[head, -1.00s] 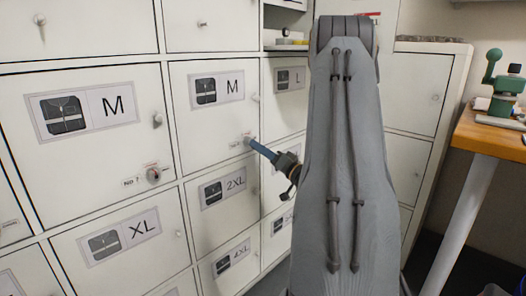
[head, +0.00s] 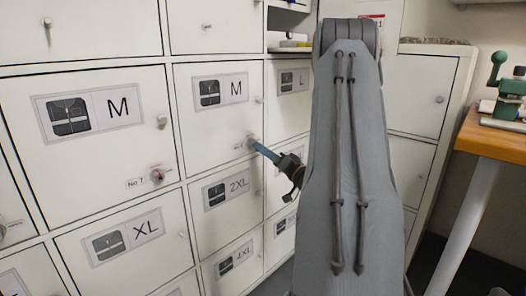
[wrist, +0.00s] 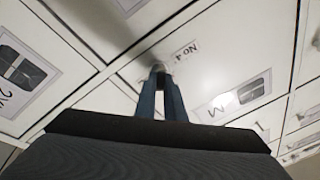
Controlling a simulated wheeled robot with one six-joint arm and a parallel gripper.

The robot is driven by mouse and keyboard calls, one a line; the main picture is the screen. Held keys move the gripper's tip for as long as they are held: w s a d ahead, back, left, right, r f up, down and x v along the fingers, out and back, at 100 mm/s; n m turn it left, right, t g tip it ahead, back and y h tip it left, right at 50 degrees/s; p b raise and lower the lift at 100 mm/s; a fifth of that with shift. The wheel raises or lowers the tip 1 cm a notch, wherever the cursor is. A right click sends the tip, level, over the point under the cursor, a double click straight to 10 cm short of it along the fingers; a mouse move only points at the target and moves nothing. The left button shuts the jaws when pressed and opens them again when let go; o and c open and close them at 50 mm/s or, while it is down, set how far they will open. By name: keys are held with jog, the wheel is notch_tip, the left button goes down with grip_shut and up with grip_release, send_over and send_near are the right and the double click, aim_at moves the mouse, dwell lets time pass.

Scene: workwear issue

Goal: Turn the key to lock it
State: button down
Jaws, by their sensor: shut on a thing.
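My gripper (head: 258,148) reaches the lower right of the white M locker door (head: 208,130) in the second column. Its two blue fingers are shut on the key at that door's lock. In the wrist view the fingertips (wrist: 160,72) close on a small, pale metal piece, the key (wrist: 157,66), against the door beside a "No 4" label (wrist: 183,50). The fingers hide most of the key, so its exact angle cannot be told. The door looks flush with its neighbours.
Another M door (head: 90,150) at left has its own lock (head: 157,175) with a label. XL (head: 125,238) and 2XL (head: 226,192) doors lie below. A wooden workbench (head: 488,138) with a green tool (head: 508,92) stands at right. My arm covers the middle.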

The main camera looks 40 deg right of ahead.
jog(key=shift+w+r, duration=0.2)
jog(key=shift+r, duration=0.05)
dwell(0.6)
jog(key=n+y, duration=0.1)
jog(key=n, duration=0.4)
jog(key=shift+d+n+y, duration=0.1)
jog(key=shift+n+y, duration=0.3)
jog(key=shift+w+r+g, duration=0.1)
jog(key=shift+g, duration=0.2)
jog(key=shift+n, duration=0.3)
jog(key=n, duration=0.2)
jog(key=n+y, duration=0.1)
jog(key=n, duration=0.2)
jog(key=shift+w+d+r+g+y, duration=0.1)
jog(key=shift+d+r+g+y, duration=0.05)
jog(key=shift+g+y, duration=0.2)
